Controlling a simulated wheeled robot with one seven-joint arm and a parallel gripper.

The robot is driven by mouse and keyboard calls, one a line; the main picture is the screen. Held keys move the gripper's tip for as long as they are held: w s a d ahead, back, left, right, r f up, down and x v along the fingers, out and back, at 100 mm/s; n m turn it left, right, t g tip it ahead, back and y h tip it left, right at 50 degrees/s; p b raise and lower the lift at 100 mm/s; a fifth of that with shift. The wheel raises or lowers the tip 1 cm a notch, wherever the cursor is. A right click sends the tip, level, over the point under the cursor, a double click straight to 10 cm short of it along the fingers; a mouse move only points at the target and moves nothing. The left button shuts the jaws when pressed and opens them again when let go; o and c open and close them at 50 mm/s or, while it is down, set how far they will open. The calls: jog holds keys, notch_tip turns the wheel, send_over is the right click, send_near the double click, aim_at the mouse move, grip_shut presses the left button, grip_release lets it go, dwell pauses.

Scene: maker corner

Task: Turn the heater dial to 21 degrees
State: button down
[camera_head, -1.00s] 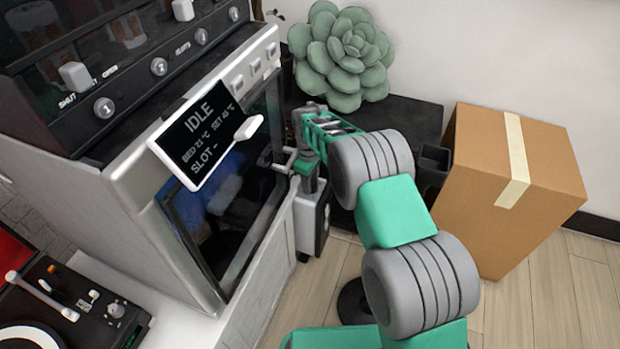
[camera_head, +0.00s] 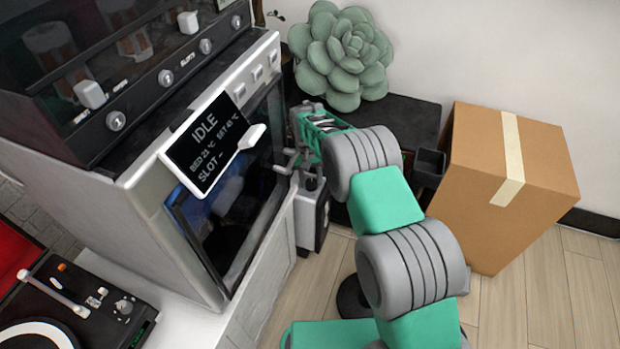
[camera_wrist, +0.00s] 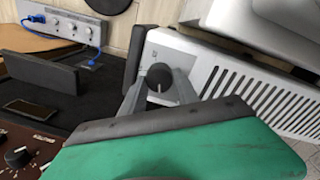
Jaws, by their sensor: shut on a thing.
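The heater (camera_wrist: 210,62) is a pale panel with a row of dark slots in the wrist view. Its dial (camera_wrist: 158,76) is a round black knob near the panel's left end, with a small light mark on its lower side. My gripper (camera_wrist: 158,82) has its two grey fingers on either side of the knob and is shut on it. Any degree numbers are too small to read. In the head view the heater (camera_head: 311,222) is a small white and black box beside the machine, and my gripper (camera_head: 308,172) is over its top. The dial is hard to make out there.
A large machine (camera_head: 135,210) with an IDLE screen (camera_head: 205,145) stands close left of my gripper. A cardboard box (camera_head: 510,190) is at the right and a green succulent (camera_head: 342,55) behind. In the wrist view a phone (camera_wrist: 32,109) lies on a dark surface.

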aim_at(309, 181)
jog(key=shift+w+m, duration=0.1)
jog(key=shift+m, duration=1.2)
jog(key=shift+r, duration=0.1)
jog(key=c, duration=0.9)
grip_release()
jog(key=r+p, duration=0.1)
jog(key=r, duration=0.2)
jog(key=r+p, duration=0.1)
jog(key=r, duration=0.3)
jog(key=shift+a+r, duration=0.2)
jog(key=shift+r, duration=0.1)
